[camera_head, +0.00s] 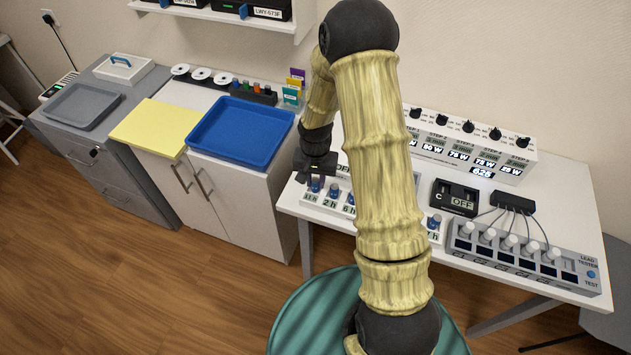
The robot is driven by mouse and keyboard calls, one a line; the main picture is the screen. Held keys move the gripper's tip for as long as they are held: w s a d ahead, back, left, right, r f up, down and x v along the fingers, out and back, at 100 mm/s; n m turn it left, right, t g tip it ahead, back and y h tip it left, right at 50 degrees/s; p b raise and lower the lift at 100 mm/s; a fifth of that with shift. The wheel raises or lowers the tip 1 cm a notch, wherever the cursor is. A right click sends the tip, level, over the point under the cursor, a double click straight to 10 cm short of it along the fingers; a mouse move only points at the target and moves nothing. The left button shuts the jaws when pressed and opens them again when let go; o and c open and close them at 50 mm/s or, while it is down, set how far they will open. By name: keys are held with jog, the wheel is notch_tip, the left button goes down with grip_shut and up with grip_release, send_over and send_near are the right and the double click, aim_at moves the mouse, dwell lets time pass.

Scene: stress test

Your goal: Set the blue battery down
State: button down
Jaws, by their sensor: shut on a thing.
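My gripper (314,176) is at the end of my arm, over the left front edge of the white table (385,228). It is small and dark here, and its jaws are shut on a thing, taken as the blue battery. The battery's outline cannot be told apart from the small blue-topped pieces just below the gripper. These blue-topped pieces (334,189) stand in a row with hour labels such as "2 h" and "6 h". My arm hides the middle of that row. Whether the battery touches anything beneath it cannot be told.
A blue tray (242,126), a yellow mat (151,127) and a grey tray (83,101) lie empty on cabinets at left. A step panel (470,150), a black "OFF" device (455,198) and a lead tester (525,256) crowd the white table.

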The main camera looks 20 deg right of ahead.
aim_at(315, 179)
notch_tip(315, 179, up, 10)
jog(key=shift+b, duration=0.4)
jog(key=shift+f, duration=0.1)
dwell(0.5)
